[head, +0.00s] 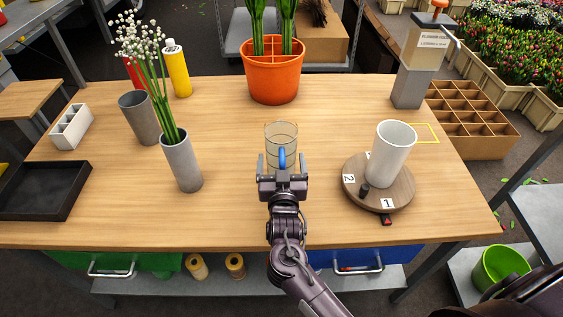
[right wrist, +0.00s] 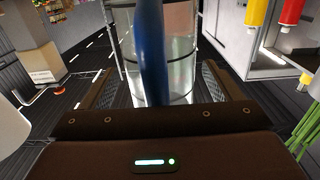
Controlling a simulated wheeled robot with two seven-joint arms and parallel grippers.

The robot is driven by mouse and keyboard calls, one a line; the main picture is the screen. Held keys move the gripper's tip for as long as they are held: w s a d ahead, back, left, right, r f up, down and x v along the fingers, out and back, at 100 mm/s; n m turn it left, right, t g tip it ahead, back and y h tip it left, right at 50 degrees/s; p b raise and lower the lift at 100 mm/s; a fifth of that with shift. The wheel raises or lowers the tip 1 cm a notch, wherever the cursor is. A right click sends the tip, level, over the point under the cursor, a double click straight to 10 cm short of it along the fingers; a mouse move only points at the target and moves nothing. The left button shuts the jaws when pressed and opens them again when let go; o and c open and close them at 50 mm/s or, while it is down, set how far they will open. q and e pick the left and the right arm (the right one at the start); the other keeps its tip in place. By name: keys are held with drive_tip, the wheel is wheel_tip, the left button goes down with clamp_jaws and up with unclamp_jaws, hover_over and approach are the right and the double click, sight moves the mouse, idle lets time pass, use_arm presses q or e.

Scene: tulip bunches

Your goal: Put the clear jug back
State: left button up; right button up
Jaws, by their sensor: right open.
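The clear jug (head: 273,136) has a blue handle (head: 282,158) and stands upright near the middle of the wooden table. My right gripper (head: 283,178) is right in front of it, on the handle side. In the right wrist view the blue handle (right wrist: 152,50) is between the open fingers, with the clear jug body (right wrist: 178,60) just beyond. I cannot tell whether a finger touches the handle. A yellow outline (head: 437,134) is marked on the table at the right, partly hidden behind a white vase. My left gripper is not in view.
The white vase (head: 391,150) stands on a round numbered wooden turntable (head: 400,192) right of the jug. A grey vase with white flowers (head: 182,163) is to the left. An orange pot (head: 272,80) stands behind. A grey dispenser (head: 411,88) stands at back right. The table between is clear.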

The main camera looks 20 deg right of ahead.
drive_tip(key=b+v, duration=0.1)
drive_tip(key=v, duration=1.1)
drive_tip(key=shift+r, duration=0.2)
